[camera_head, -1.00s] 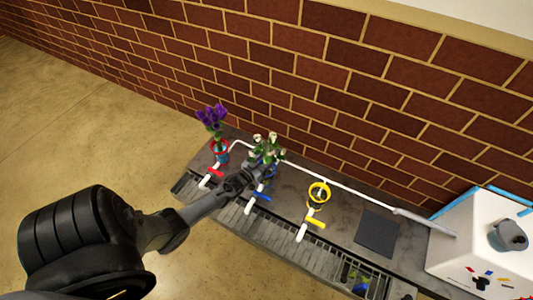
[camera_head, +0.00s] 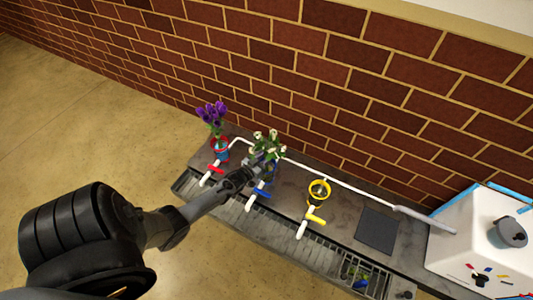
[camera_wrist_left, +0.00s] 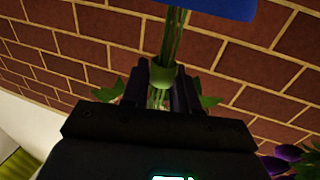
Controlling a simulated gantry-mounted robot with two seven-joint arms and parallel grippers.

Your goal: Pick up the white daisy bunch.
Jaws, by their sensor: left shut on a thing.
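The white daisy bunch (camera_head: 267,144) has pale blooms and green leaves and stands upright behind the middle tap, near the brick wall. My left gripper (camera_head: 250,173) reaches in from the left at its stems. In the left wrist view my left gripper (camera_wrist_left: 162,85) is shut on the green stems (camera_wrist_left: 175,40), around a green band. A blue vase edge (camera_wrist_left: 210,8) shows at the top there, with the stems running to it. The head view does not show clearly how deep the stems sit in the vase. My right gripper is not in view.
Purple flowers (camera_head: 212,115) stand in a red and blue vase (camera_head: 220,149) left of the daisies. A yellow ring holder (camera_head: 319,191) is to the right. White taps with coloured handles line the grated bench. A white box (camera_head: 485,240) stands at the far right.

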